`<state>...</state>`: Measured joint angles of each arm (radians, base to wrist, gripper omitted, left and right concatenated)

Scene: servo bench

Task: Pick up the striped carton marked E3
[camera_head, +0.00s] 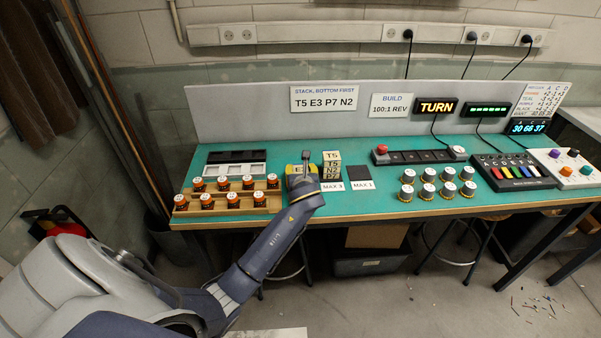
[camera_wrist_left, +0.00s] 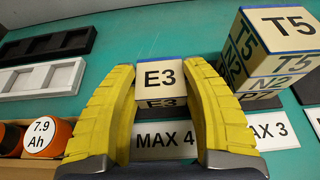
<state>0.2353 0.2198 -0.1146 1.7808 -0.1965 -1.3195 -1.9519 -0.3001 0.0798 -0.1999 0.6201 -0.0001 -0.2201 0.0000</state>
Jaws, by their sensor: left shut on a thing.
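The carton marked E3 (camera_wrist_left: 160,76) has a pale top and a dark band low on its near side. In the left wrist view it sits between the two yellow fingers of my left gripper (camera_wrist_left: 160,70), which is shut on it. In the head view my left gripper (camera_head: 302,171) reaches down over the carton at the bench's left middle and partly hides it. The carton is at the MAX 4 card (camera_wrist_left: 165,140); I cannot tell whether it touches the surface. My right gripper is not in view.
A stack of cartons with T5 (camera_wrist_left: 280,30) on top stands close to the right, by the MAX 3 card (camera_head: 333,186). A wooden rack (camera_head: 232,206) of orange cells and black and white trays (camera_head: 235,169) lie left. A MAX 1 pad (camera_head: 360,185) is bare.

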